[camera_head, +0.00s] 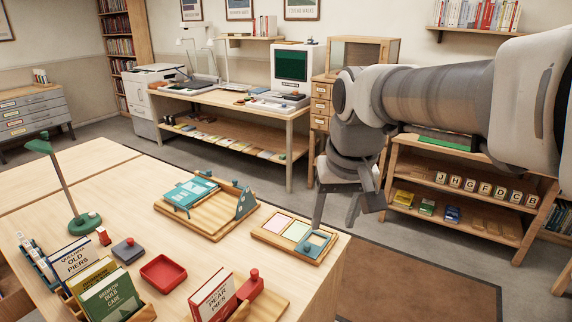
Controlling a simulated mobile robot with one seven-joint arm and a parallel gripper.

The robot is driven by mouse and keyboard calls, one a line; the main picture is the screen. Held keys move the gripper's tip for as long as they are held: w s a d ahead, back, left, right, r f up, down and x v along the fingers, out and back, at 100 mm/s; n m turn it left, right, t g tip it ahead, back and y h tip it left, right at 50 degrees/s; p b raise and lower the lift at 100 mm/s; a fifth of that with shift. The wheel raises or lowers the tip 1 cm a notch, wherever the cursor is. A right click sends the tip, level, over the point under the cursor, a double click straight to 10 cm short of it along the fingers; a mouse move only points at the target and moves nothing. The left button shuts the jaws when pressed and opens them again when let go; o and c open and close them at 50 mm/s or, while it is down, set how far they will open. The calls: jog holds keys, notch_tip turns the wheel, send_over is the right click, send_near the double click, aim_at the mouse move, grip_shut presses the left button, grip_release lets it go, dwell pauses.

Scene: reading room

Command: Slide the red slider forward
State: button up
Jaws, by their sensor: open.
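The red slider (250,285) is a red block with a round knob on top. It sits on a light wooden base (268,305) at the near edge of the table, just right of a standing red book (212,297) titled "Pear Pies". The book hides part of the base's left side. My gripper (335,224) hangs fingers down at the table's back right corner in the picture, well apart from the slider. Its fingers are spread with nothing between them.
A tray with coloured panels (293,233) lies close to my gripper. A wooden frame with teal parts (207,217), a red tray (163,272), a grey block with a red knob (128,250), books (111,299) and a green lamp (84,222) also occupy the table (125,208).

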jog(key=w+a+f+g, duration=0.2)
jog(key=w+a+f, duration=0.2)
jog(key=w+a, duration=0.45)
jog(key=n+g, duration=0.1)
jog(key=n, duration=0.1)
send_near(254, 271)
jog(key=shift+h, duration=0.3)
jog(key=f+b, duration=0.1)
jog(key=f, duration=0.3)
jog(key=f+b, duration=0.1)
jog(key=f, duration=0.4)
jog(key=shift+w+a, duration=0.1)
jog(key=shift+a, duration=0.1)
grip_shut()
